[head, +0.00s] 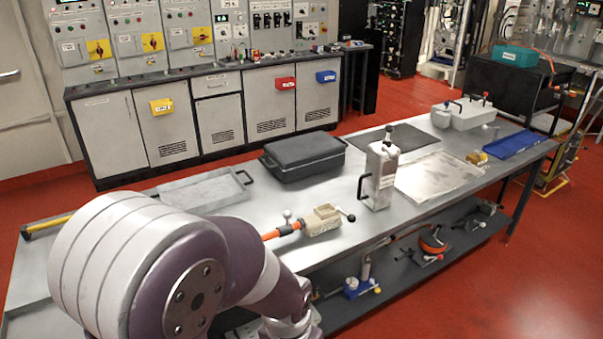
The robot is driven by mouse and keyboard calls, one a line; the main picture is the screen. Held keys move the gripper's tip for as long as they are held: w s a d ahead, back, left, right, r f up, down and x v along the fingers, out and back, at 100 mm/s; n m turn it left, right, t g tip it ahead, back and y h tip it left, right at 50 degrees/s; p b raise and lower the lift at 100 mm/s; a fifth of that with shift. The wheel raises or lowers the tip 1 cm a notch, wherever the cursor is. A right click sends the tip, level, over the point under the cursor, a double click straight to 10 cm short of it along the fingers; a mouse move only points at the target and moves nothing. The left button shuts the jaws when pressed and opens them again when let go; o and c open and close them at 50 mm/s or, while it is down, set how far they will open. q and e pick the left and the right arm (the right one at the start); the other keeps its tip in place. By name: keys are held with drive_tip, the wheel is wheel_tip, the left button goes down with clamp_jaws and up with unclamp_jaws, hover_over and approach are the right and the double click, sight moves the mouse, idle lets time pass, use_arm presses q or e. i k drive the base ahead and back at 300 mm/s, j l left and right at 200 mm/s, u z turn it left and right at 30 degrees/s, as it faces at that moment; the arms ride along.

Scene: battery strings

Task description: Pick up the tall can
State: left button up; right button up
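The tall can (381,177) is a metallic, box-shaped can with a dark side handle and a narrow neck with a dark cap. It stands upright on the metal table (325,245), near its front edge and right of the middle. My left arm comes in at the lower left and is apart from the can. Its gripper cannot be made out; the arm's end runs out of the bottom of the picture. My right gripper is not in view.
A dark lidded case (303,157) stands left of the can. An orange-handled tool (322,220) lies in front. A flat plate (438,176), blue tray (512,144) and grey box (465,113) lie to the right. The lower shelf (405,269) holds several tools.

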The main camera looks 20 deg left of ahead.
sight(379, 176)
drive_tip(key=u, duration=0.4)
drive_tip(key=i+l+u, duration=0.2)
drive_tip(key=i+l, duration=0.25)
drive_tip(key=i+l+u, duration=0.2)
drive_tip(key=i+l, duration=0.25)
drive_tip(key=i+l+u, duration=0.2)
drive_tip(key=i+l, duration=0.2)
drive_tip(key=l, duration=0.25)
